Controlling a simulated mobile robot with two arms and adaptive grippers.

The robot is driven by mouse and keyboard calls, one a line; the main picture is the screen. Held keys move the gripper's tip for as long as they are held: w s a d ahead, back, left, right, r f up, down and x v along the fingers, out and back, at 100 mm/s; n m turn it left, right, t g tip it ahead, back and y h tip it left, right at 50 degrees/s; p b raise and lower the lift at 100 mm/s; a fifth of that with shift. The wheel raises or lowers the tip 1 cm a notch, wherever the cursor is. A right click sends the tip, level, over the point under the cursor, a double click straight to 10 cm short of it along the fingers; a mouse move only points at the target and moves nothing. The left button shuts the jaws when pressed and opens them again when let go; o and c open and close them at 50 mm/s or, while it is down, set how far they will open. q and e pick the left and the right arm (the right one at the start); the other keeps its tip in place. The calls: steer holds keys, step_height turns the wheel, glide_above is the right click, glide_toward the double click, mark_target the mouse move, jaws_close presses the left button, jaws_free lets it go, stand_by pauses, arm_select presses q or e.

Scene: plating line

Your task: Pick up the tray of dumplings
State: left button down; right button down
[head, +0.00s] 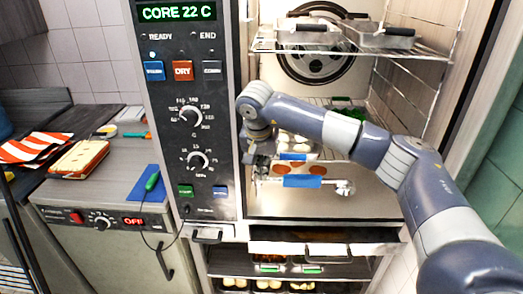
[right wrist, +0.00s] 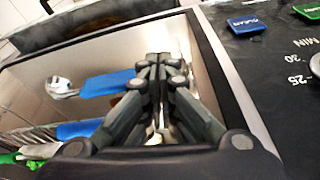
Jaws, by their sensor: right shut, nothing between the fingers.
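My right gripper (head: 262,160) is shut and empty at the left side of the open oven chamber; its closed fingers (right wrist: 158,62) fill the middle of the right wrist view. Whitish rounded pieces, possibly dumplings (head: 290,138), lie on an oven tray with a blue handle (head: 293,157), partly hidden by my arm. Below it is a tray of brown round pieces with a blue handle (head: 302,181); a blue handle (right wrist: 108,83) also shows in the right wrist view. Pale round pieces (head: 268,283) sit on trays in the lower compartment. I cannot tell which are dumplings. My left gripper is out of view.
The oven control panel (head: 190,110) stands close left of the gripper. A wire shelf (head: 350,50) with metal pans is above. A counter (head: 80,180) with a cloth and blue mat is at left.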

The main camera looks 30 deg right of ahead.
steer(key=shift+w+d+p, duration=0.85)
steer(key=shift+w+d, duration=0.5)
steer(key=shift+w, duration=0.15)
steer(key=shift+w+d, duration=0.1)
